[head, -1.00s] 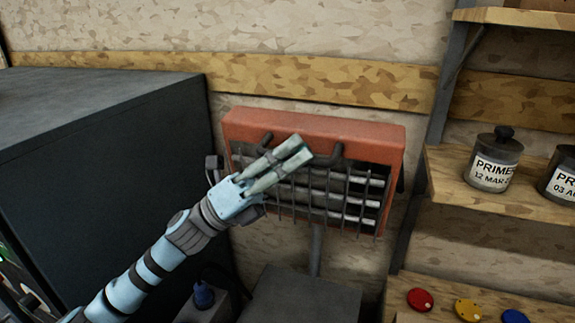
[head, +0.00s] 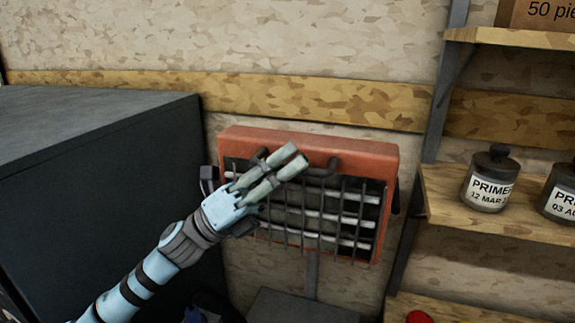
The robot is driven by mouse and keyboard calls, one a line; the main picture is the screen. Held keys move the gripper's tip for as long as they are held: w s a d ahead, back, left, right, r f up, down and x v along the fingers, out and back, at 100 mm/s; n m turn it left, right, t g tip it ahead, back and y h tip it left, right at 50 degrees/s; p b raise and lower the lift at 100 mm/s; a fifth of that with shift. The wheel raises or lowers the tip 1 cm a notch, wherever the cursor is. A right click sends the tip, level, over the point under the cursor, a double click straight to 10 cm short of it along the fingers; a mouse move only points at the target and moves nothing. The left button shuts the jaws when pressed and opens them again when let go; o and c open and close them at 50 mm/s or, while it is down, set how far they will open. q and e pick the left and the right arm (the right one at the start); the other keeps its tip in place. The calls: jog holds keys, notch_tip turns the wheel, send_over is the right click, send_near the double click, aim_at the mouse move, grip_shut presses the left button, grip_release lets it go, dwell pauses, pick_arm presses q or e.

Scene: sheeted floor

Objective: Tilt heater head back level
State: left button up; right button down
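The heater (head: 372,153) has an orange-red housing with a dark wire grille over pale bars. Its grille face leans slightly, with its top toward the wall. A dark handle (head: 332,166) sticks out near the top of its front. My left gripper (head: 289,161) lies over the handle in the head view, its two pale fingers close together and pointing up and right. The fingers hide the middle of the handle. I cannot tell whether they grip it or only lie against it. My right gripper is not in view.
A large dark cabinet (head: 100,175) stands at the left, close to my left arm. A wooden shelf (head: 450,208) at the right bears a labelled primer jar (head: 490,180) and another jar (head: 562,192). A grey box top (head: 300,306) lies under the heater's post.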

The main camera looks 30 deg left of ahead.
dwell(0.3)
pick_arm(q)
jog(key=shift+s+a+f, duration=0.1)
jog(key=shift+s+f, duration=0.05)
jog(key=shift+f, duration=0.1)
jog(key=v, duration=0.7)
